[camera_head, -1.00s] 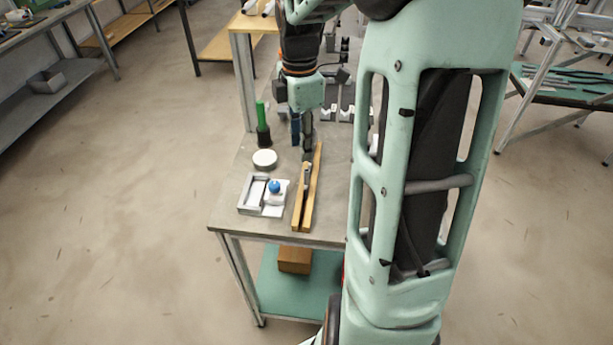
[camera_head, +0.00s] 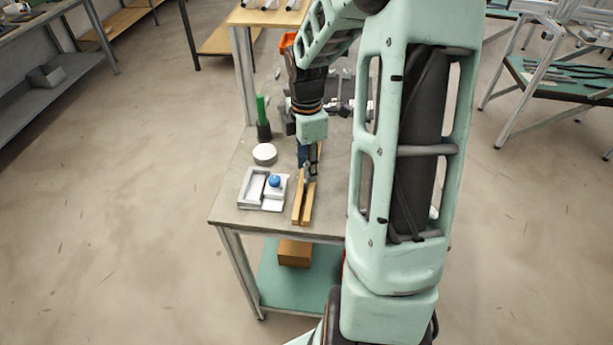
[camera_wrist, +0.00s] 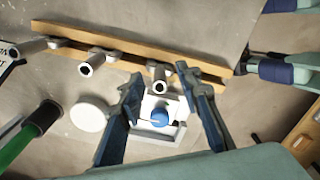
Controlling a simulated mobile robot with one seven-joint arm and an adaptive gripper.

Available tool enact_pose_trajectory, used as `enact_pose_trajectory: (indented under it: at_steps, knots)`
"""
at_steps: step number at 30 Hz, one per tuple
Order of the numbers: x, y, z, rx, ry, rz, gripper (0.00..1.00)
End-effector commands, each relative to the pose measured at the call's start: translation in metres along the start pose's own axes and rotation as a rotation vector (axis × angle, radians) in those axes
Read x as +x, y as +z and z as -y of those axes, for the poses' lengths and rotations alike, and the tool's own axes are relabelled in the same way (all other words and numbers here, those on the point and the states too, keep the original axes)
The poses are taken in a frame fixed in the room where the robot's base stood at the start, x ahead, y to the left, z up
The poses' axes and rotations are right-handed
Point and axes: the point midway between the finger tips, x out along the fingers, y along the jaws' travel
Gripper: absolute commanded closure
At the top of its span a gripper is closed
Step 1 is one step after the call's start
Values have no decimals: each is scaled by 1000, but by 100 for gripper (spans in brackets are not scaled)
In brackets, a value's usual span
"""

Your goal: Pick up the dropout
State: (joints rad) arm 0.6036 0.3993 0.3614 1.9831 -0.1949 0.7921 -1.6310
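In the wrist view, several small grey metal pieces with hollow round ends, which look like dropouts, sit along a wooden two-rail rack (camera_wrist: 205,64). The nearest dropout (camera_wrist: 160,84) shows in the gap between my fingertips. Another metal piece (camera_wrist: 86,68) sits farther left on the rack. My gripper (camera_wrist: 158,76) is open, with one blue finger on each side of the nearest dropout; I cannot tell whether they touch it. In the head view, my gripper (camera_head: 308,168) is low over the rack (camera_head: 303,207) and hides the dropouts there.
A white tray with a blue knob (camera_head: 275,181) stands left of the rack. A white round disc (camera_head: 264,153) and a green-handled tool (camera_head: 262,112) are farther back. The table's front edge (camera_head: 275,232) is close to the rack; bare tabletop lies right of it.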

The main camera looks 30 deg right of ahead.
Motion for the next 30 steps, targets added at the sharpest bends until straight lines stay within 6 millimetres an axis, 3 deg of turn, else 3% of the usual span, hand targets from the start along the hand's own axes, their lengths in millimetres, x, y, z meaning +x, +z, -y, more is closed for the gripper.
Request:
enact_pose_trajectory:
  at_steps: [1, 10, 23, 30]
  knots:
    - [0, 0, 0, 0, 0, 0, 68]
    - [0, 0, 0, -1, 0, 0, 100]
    - [-4, 0, 0, -1, 1, 1, 100]
    - [-29, 0, -1, 0, 5, 1, 100]
